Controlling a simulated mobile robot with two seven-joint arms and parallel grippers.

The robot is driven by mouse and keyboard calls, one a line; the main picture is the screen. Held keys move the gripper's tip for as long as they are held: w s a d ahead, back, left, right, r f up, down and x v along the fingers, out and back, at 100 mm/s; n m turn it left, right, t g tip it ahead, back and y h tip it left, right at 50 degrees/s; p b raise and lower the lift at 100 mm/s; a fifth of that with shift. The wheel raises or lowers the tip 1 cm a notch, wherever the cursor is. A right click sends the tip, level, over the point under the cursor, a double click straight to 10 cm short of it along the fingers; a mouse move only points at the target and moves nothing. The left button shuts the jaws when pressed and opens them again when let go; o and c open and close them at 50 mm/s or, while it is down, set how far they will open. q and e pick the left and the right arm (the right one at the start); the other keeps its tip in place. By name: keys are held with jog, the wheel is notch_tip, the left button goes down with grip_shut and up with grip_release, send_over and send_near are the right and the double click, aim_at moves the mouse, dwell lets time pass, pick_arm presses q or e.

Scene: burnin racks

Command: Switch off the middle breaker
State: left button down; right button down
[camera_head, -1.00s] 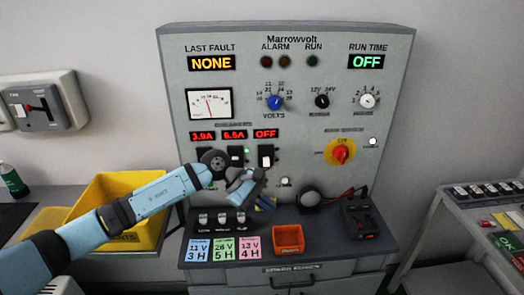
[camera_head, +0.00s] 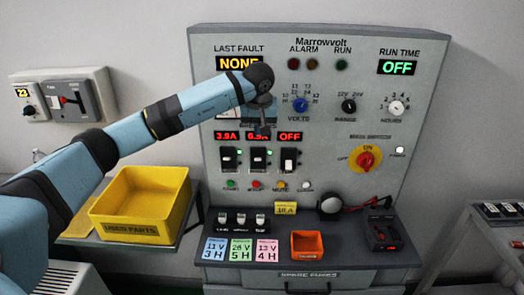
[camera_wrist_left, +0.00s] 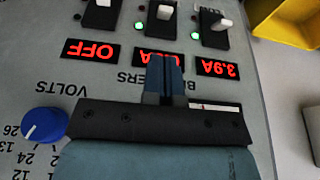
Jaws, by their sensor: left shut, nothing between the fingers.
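The middle breaker (camera_head: 258,160) is a black switch with a white lever, under a red display partly covered by my gripper. In the left wrist view, turned upside down, the middle breaker (camera_wrist_left: 161,18) shows a lit green lamp beside it. The left breaker (camera_head: 229,160) reads 3.9A and also has a green lamp. The right breaker (camera_head: 289,160) reads OFF. My left gripper (camera_head: 262,133) is shut and empty, just above the middle breaker and in front of its display. In the wrist view its fingertips (camera_wrist_left: 165,62) stop short of the lever. My right gripper is out of view.
Knobs for volts (camera_head: 300,104), range and hours sit above and right. A red and yellow rotary switch (camera_head: 366,158) is at the right. Below are coloured buttons, an orange bin (camera_head: 307,258) and coloured cards. A yellow bin (camera_head: 165,232) stands left.

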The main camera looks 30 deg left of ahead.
aim_at(260, 158)
pick_arm(q)
jog(key=p+x, duration=0.2)
jog(key=x, duration=0.7)
jog(key=shift+d, duration=0.1)
jog(key=shift+w+f, duration=0.15)
jog(key=shift+f, duration=0.3)
jog(key=shift+f, duration=0.2)
